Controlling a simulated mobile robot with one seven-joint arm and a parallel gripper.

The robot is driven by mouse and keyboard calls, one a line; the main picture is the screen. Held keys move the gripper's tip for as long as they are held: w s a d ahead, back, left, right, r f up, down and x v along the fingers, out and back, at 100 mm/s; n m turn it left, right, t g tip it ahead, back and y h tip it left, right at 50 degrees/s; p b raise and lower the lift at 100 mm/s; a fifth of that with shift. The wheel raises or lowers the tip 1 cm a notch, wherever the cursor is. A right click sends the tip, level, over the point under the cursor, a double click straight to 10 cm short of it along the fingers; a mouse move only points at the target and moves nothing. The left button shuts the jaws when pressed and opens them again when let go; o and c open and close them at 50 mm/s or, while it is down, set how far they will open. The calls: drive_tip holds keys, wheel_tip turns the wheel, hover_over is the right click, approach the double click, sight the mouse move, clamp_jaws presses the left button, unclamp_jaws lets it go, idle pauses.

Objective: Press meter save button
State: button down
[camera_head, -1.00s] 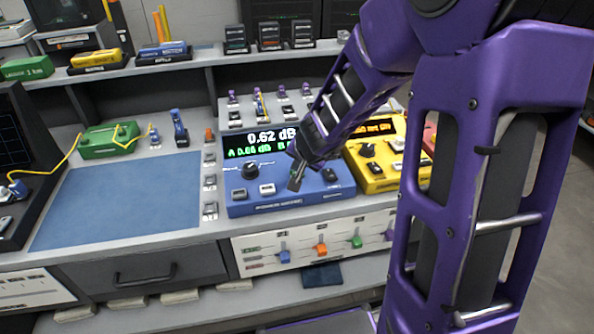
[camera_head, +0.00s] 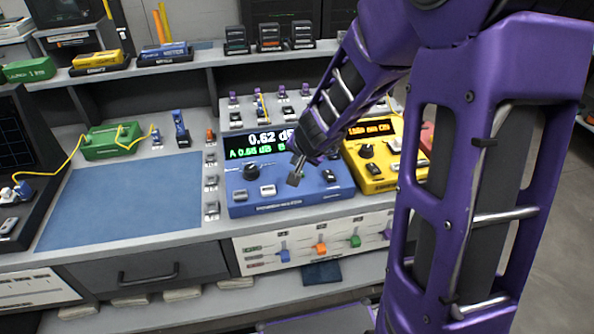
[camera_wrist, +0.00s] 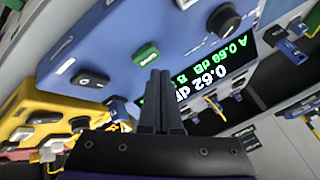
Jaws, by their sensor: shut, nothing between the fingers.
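The blue power meter (camera_head: 278,203) stands on the bench, its screen (camera_head: 262,143) reading 0.62 dB. Its dark knob (camera_head: 251,172) and two pale buttons (camera_head: 254,193) show at its left. In the wrist view the meter's panel (camera_wrist: 120,35) appears upside down, with a green button (camera_wrist: 146,55) whose small lettering I cannot read surely. My gripper (camera_head: 296,180) is shut and empty over the meter's middle. In the wrist view its fingertips (camera_wrist: 161,73) appear just beside the green button; I cannot tell whether they touch. The green button is hidden in the head view.
A yellow unit (camera_head: 380,182) stands right of the blue meter. A blue mat (camera_head: 120,200) lies clear at left, with a green box (camera_head: 112,142) behind it. Coloured sliders (camera_head: 320,248) line the bench front. A shelf (camera_head: 200,62) runs behind.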

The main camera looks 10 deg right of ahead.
drive_tip(key=shift+r+p, duration=2.05)
drive_tip(key=shift+r, duration=0.3)
